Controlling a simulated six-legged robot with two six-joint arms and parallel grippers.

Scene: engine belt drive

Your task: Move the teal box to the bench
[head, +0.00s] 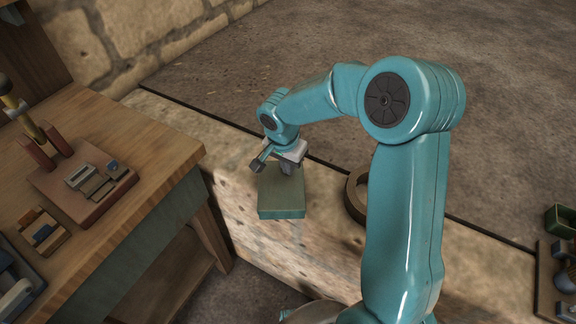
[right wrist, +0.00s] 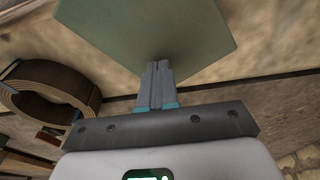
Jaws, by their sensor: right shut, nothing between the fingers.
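The teal box (head: 281,190), with a dull green top, rests on a pale stone ledge (head: 240,150). In the right wrist view the box (right wrist: 145,25) fills the top middle. My right gripper (head: 288,170) is over the far part of the box's top. Its fingers (right wrist: 160,68) are together with nothing between them, and their tips overlap the box's near edge in the right wrist view. I cannot tell whether they touch it. The wooden bench (head: 165,135) stands at the left. My left gripper is not in view.
A dark ring (head: 355,195), like a coiled belt, is right of the box, partly behind my right arm. The bench carries a reddish block with parts (head: 85,190) and other small items. Its right rear corner is bare. A green bin (head: 560,222) is at the far right.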

